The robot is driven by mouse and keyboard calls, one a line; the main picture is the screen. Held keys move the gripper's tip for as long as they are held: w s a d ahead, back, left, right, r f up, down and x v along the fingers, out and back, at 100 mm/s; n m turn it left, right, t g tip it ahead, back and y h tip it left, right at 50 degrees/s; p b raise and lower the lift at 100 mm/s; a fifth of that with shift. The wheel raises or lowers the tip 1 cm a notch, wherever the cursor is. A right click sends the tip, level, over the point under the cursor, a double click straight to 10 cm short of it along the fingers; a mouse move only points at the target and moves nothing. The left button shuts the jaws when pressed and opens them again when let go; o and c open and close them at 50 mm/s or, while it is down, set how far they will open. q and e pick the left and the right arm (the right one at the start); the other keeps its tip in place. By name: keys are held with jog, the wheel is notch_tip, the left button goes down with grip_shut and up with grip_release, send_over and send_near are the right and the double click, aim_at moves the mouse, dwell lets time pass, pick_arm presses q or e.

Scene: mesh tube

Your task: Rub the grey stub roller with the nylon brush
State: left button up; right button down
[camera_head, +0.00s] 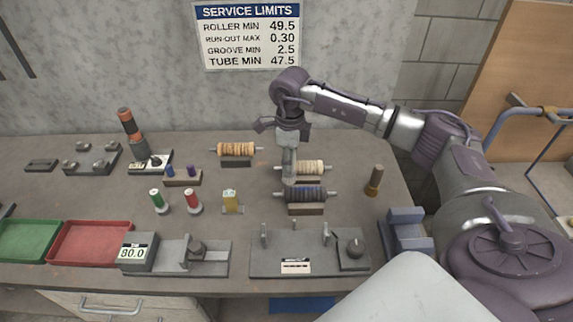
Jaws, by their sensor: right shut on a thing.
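A dark grey roller (312,194), taken as the grey stub roller, lies across a small brown cradle, its thin shaft ends sticking out at both sides. My right gripper (290,137) is above and a little left of its middle, pointing down, shut on a pale grey upright tool, taken as the nylon brush (289,167). The brush's lower end is near the roller's upper left part; I cannot tell whether they touch. The gripper's fingers are small here and partly merge with the tool. My left gripper is out of view.
A cream roller (312,168) sits close behind, partly covered by the tool. An orange-brown roller (236,149) is at the back left. A brown-handled tool (375,178) stands at right. A grey fixture (325,262) is in front. Spools and trays fill the left.

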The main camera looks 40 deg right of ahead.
jog(key=shift+r, duration=0.65)
notch_tip(320, 180, up, 2)
jog(key=shift+w+a+r+p, duration=0.1)
jog(key=shift+w+p, duration=0.05)
jog(key=shift+p, duration=0.65)
jog(key=shift+r, duration=0.35)
